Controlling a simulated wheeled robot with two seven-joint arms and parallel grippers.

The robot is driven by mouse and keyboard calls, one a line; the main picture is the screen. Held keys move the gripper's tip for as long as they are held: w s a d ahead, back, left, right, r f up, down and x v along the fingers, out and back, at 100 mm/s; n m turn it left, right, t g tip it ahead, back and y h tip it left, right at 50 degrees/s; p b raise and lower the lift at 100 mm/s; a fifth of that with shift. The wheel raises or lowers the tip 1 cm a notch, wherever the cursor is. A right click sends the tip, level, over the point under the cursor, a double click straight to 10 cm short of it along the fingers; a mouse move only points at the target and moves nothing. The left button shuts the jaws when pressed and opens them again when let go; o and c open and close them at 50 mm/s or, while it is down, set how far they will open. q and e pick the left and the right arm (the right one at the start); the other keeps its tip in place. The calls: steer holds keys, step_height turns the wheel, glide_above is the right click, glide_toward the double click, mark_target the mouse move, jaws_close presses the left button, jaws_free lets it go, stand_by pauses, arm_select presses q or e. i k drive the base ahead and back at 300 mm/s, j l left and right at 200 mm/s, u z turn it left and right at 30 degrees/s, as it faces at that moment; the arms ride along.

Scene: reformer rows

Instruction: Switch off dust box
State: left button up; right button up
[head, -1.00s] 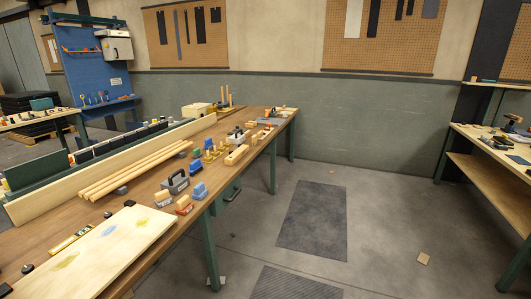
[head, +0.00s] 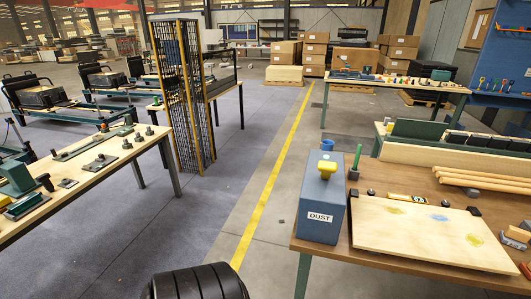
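The dust box (head: 319,208) is a blue-grey upright box with a white label reading DUST on its front. It stands at the near left corner of the wooden workbench in the head view. A yellow piece (head: 326,168) sits on its top face, and a bright blue cylinder (head: 327,145) shows at its back edge. I cannot tell from this distance whether the box is on or off. Neither of my grippers is in view.
The workbench (head: 385,260) also holds a light board (head: 430,232), a green stick (head: 357,157) and wooden strips (head: 485,180). A table with metal parts (head: 95,165) is at left. Open floor with a yellow line (head: 265,200) lies between.

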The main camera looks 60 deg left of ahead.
mark_target(326, 168)
steer(key=u, duration=1.5)
